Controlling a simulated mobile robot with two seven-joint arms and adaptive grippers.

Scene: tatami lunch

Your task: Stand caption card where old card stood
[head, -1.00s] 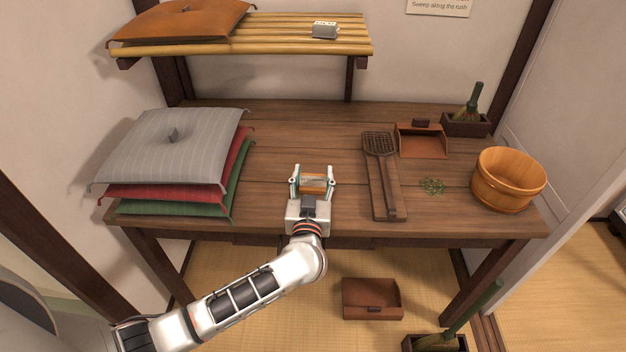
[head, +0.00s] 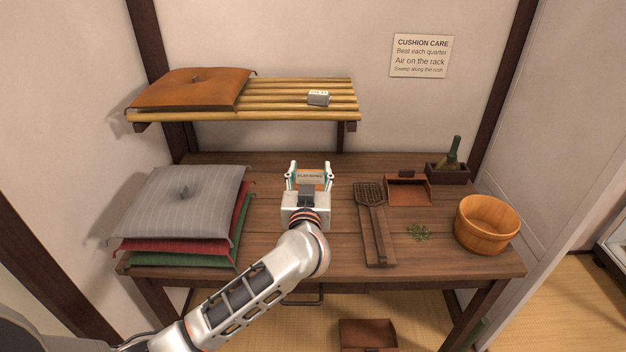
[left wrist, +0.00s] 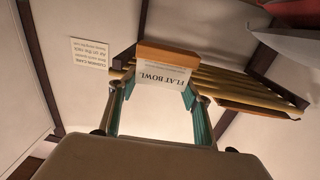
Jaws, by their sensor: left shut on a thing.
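My left gripper (head: 309,174) is shut on the caption card (head: 311,177), a pale card with dark lettering and an orange-brown wooden part. In the left wrist view the card (left wrist: 163,78) reads "FLAT BOWL" upside down between the fingers, with its wooden block (left wrist: 167,57) beside it. The gripper shows in front of the tabletop, below the slatted shelf in the picture. A small grey block with a white lettered top, perhaps another card (head: 318,98), sits on the shelf's right part; its text is too small to read. My right gripper is not in view.
The slatted bamboo shelf (head: 290,114) bears an orange cushion (head: 165,92) at left. The wooden table (head: 290,245) holds stacked cushions (head: 160,205), a scoop-like tool (head: 370,195), a dustpan (head: 408,190), green bits (head: 418,232) and a wooden tub (head: 487,225). A sign (head: 420,56) hangs behind.

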